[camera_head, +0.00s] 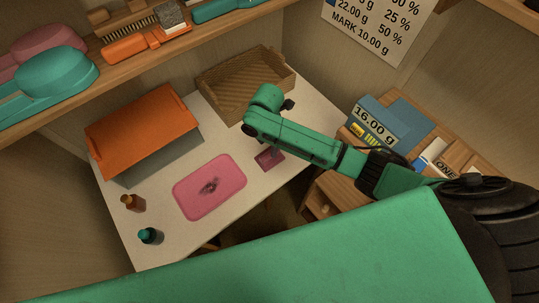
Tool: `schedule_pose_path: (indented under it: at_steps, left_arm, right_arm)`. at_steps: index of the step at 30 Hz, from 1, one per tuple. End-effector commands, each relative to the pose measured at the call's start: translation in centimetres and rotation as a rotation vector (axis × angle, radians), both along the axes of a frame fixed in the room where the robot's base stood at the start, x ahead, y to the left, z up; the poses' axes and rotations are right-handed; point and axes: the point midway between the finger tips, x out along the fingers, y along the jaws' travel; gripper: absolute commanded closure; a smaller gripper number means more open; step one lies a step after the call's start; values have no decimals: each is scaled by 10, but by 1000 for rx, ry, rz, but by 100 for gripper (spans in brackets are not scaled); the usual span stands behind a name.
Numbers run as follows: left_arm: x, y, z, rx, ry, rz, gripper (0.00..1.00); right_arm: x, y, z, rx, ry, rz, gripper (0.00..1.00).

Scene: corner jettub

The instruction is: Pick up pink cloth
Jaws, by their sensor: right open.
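A small dark-pink square piece (269,159), which looks like the pink cloth, lies on the white table (240,146) near its right edge. A larger pink tray or mat (185,201) with rounded corners lies to its left, with a small dark patch on it. My right arm reaches in from the right, above the table. Its gripper (288,104) is at the far end of the arm, open, up and right of the pink piece and apart from it. Its fingers show small and dark. My left gripper is not in view.
A wicker basket (225,92) and an orange-topped box (135,125) stand at the table's back. Brown (132,203) and teal (149,236) bottles stand at front left. A crowded shelf (100,87) overhangs the back. A wooden cabinet (340,185) with blue boxes (385,122) stands right.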

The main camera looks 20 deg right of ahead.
Motion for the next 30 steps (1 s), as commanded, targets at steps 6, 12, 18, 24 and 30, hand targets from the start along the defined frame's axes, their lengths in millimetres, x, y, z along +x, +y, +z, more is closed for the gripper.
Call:
schedule_pose_path:
  at_steps: [6,12,18,24,30]
  left_arm:
    - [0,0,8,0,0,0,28]
    - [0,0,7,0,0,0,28]
    - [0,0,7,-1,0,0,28]
    - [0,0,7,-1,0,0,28]
    - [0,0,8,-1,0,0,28]
  right_arm:
    - [-4,-5,-39,-1,3,-1,35]
    - [-3,-5,-45,-1,-1,0,35]
    - [-3,-5,-45,-1,0,-1,92]
    - [-3,-5,-45,-1,-1,-1,100]
    - [-3,-5,-41,1,-2,-1,100]
